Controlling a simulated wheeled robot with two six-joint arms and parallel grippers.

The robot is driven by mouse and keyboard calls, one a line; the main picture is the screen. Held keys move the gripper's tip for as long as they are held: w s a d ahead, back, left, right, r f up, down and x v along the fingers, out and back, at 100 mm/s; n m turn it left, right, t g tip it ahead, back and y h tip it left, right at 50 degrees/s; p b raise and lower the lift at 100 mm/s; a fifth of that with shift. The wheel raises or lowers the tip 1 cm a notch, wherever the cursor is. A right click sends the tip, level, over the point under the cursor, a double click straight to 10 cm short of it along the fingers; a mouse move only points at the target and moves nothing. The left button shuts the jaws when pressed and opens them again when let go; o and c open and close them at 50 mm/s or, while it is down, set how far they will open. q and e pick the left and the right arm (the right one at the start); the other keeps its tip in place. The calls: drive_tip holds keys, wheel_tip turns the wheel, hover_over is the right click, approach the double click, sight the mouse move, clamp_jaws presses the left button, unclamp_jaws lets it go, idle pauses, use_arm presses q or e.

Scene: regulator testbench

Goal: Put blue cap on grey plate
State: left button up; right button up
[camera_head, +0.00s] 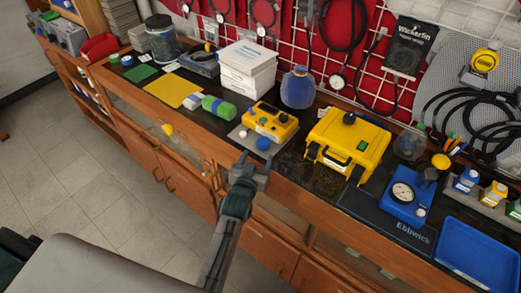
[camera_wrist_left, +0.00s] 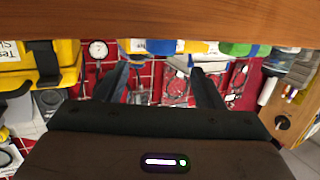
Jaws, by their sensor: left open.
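A small round blue cap (camera_head: 263,144) sits in front of the yellow control box, at the front of the bench. A grey plate (camera_head: 236,132) lies flat there, partly under or behind the box. The cap appears at the plate's right part; I cannot tell whether it rests on it. My left gripper (camera_head: 252,170) is open and empty, in front of the bench edge and nearer to me than the cap. In the left wrist view its two fingers (camera_wrist_left: 160,82) stand apart with nothing between them. My right gripper is not in view.
The yellow control box (camera_head: 270,122) stands behind the cap. A green bottle (camera_head: 218,108) lies to its left, and a yellow case (camera_head: 348,143) stands to its right. The wooden bench edge (camera_wrist_left: 170,22) crosses the left wrist view. Free floor lies at the left.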

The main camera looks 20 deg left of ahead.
use_arm(q)
drive_tip(key=s, duration=0.4)
drive_tip(key=shift+s+d+r, duration=0.1)
drive_tip(key=shift+s+r, duration=0.25)
drive_tip(key=shift+s, duration=0.05)
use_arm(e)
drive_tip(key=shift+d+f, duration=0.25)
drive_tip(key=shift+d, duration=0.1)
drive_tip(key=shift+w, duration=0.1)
